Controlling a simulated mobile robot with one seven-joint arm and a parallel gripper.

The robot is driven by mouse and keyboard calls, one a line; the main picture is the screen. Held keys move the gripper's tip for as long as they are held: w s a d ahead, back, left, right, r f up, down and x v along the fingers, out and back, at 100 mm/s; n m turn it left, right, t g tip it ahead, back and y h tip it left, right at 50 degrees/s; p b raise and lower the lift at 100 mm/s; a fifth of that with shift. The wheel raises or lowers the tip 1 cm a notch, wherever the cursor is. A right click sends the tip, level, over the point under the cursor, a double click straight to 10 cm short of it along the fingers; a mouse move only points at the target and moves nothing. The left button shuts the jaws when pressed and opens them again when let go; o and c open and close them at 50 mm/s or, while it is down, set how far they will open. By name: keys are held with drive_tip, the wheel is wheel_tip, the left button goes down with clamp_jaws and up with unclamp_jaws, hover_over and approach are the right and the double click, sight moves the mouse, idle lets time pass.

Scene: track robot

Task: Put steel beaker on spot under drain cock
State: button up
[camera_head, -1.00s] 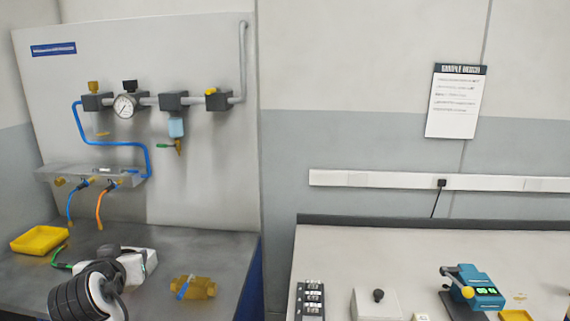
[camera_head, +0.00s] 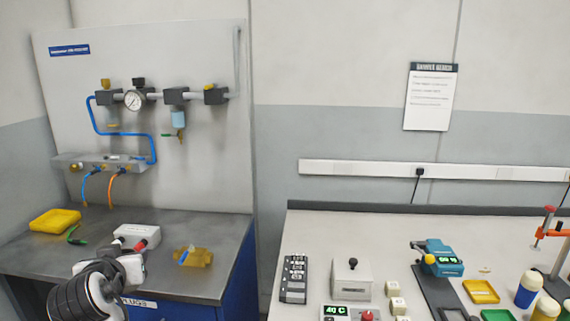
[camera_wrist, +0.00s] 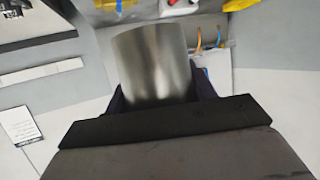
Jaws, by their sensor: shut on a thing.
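The steel beaker (camera_wrist: 152,62) is a plain shiny cylinder, held between the dark fingers of my gripper (camera_wrist: 160,95) in the wrist view. In the head view my arm is at the lower left, in front of the left bench; the beaker cannot be made out there. The drain cock (camera_head: 180,134), brass with a green lever, hangs below the pale blue filter bowl (camera_head: 178,119) on the wall panel. I cannot make out a marked spot on the bench below it.
A manifold shelf (camera_head: 100,161) with hoses juts from the panel. A gap separates this bench from the crowded right bench (camera_head: 320,228).

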drive_tip(key=w+d+f+m+h+b, duration=0.1)
drive_tip(key=w+d+f+b, duration=0.2)
drive_tip(key=f, duration=0.7)
drive_tip(key=w+d+f+b, duration=0.1)
drive_tip(key=w+d+f, duration=0.3)
drive_tip(key=f, duration=0.6)
drive_tip(key=w+d+f+m+h+b, duration=0.15)
drive_tip(key=d+f, duration=0.35)
drive_tip(key=f, duration=0.5)
drive_tip(key=s+d+f+b, duration=0.2)
drive_tip(key=s+d+f, duration=0.1)
drive_tip(key=d+f, duration=0.7)
drive_tip(key=s+d+f+h+b, duration=0.1)
drive_tip(key=s+d+f, duration=0.3)
drive_tip(key=d+f, duration=0.6)
wheel_tip(320, 180, down, 5)
drive_tip(key=shift+s+d+r+m+t+b, duration=0.1)
drive_tip(key=shift+s+d+m+t+b, duration=0.15)
drive_tip(key=shift+d+m+t+b, duration=0.2)
drive_tip(key=shift+a+h, duration=0.2)
drive_tip(key=shift+h, duration=0.05)
